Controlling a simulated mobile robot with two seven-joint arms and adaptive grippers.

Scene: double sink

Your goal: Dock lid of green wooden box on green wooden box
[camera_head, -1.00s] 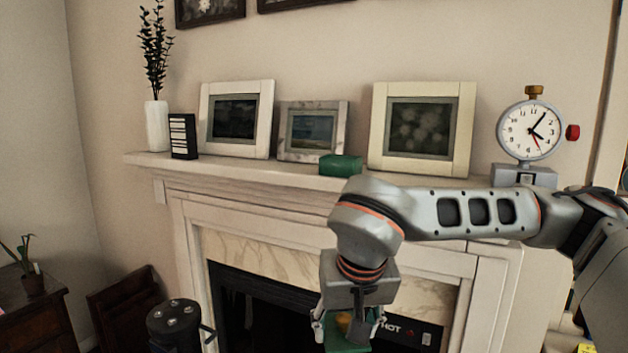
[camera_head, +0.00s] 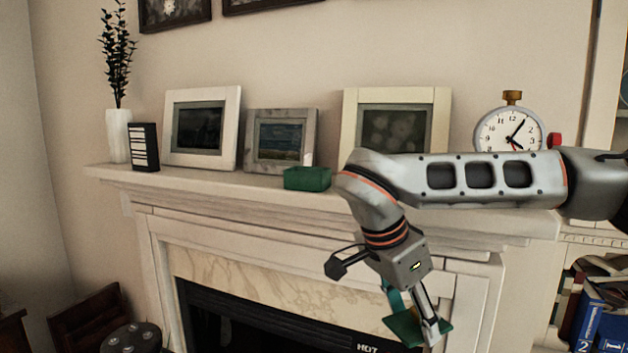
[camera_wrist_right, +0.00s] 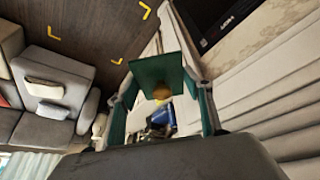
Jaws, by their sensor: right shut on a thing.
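The green wooden box (camera_head: 306,180) sits on the mantel shelf, in front of the small middle picture frame, with its open top facing up. My right gripper (camera_head: 412,318) is below the shelf edge, in front of the fireplace and to the right of the box. It is shut on the green lid (camera_head: 400,330), which is tilted. In the right wrist view the lid (camera_wrist_right: 160,72) is a square green plate with a yellow knob (camera_wrist_right: 161,93), between the gripper's fingers (camera_wrist_right: 162,118). My left gripper is not in view.
The white mantel (camera_head: 230,188) carries several picture frames, a white vase (camera_head: 118,136), a black box (camera_head: 145,147) and a stopwatch-shaped clock (camera_head: 510,130). My right forearm passes in front of the mantel's right part. Books (camera_head: 600,315) stand at lower right.

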